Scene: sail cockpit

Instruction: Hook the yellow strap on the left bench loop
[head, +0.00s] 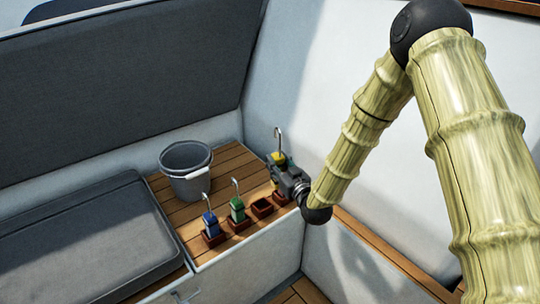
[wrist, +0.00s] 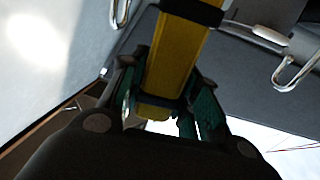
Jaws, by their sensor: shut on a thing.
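My gripper (head: 282,168) is at the right end of the wooden shelf and is shut on the yellow strap (head: 278,158). The strap is upright, with a silver hook (head: 278,138) above it. In the wrist view, the yellow strap (wrist: 174,58), with a black band, runs up from between the two fingers (wrist: 162,102). I cannot clearly make out the left bench loop in the head view. A bent silver bar (wrist: 297,66) shows at the right of the wrist view; I cannot tell what it belongs to.
A blue strap (head: 210,224) and a green strap (head: 237,210) stand in brown holders on the wooden shelf (head: 215,172). An empty brown holder (head: 262,207) is beside them. A grey bucket (head: 186,172) stands behind. A grey cushion (head: 85,240) is at left; pale walls are close behind my gripper.

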